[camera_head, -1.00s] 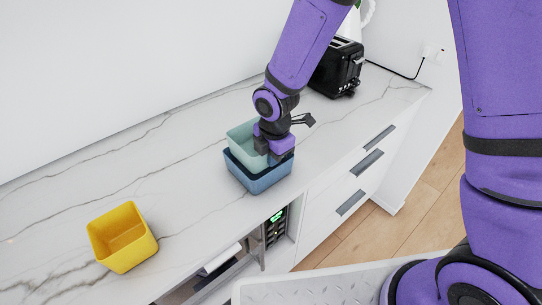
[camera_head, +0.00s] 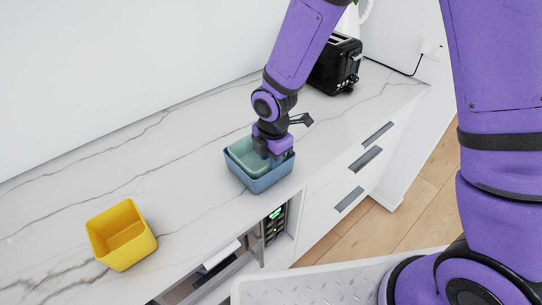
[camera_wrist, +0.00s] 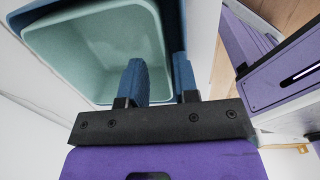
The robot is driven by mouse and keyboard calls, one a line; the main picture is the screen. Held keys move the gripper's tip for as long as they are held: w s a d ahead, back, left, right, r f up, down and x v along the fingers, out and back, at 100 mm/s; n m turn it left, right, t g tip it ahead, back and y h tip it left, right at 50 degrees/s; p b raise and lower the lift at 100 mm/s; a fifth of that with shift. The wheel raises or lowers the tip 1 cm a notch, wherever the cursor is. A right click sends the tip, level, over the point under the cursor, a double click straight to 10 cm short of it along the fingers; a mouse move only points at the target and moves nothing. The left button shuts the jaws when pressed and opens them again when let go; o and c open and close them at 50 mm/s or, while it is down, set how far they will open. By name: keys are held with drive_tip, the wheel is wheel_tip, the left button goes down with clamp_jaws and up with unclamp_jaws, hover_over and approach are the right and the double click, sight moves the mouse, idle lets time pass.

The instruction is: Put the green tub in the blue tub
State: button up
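The green tub (camera_head: 247,157) is pale green and sits inside the blue tub (camera_head: 262,184) on the counter, its rim near the blue rim. In the wrist view, the green tub (camera_wrist: 95,55) fills the upper left, with part of the blue tub (camera_wrist: 178,30) beyond its wall. My gripper (camera_head: 274,156) is over the right side of the tubs. In the wrist view, my gripper (camera_wrist: 160,82) is open, with one finger over the green tub's inside and the other outside its wall. The green tub's base contact is hidden.
A yellow tub (camera_head: 121,237) stands at the front left of the marble counter (camera_head: 185,160). A black toaster (camera_head: 336,64) stands behind my gripper at the back right. The counter between the yellow and blue tubs is clear. Drawers with grey handles (camera_head: 367,158) are below.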

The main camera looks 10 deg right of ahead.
wheel_tip(320, 180, up, 13)
drive_tip(key=s+d+r+m+t, duration=0.2)
drive_tip(key=d+r+m, duration=0.4)
drive_tip(key=d+r, duration=0.2)
drive_tip(key=s+d+r+m+t, duration=0.1)
drive_tip(key=s+d+r+m, duration=0.4)
drive_tip(key=s+d+m, duration=0.3)
drive_tip(key=s+d+r+m+t, duration=0.1)
drive_tip(key=s+d+r+m, duration=0.5)
drive_tip(key=s+d+m, duration=0.2)
drive_tip(key=m, duration=0.2)
drive_tip(key=shift+s+d+r+m+t, duration=0.25)
drive_tip(key=shift+s+d+m+t, duration=0.05)
drive_tip(key=shift+m+t, duration=0.1)
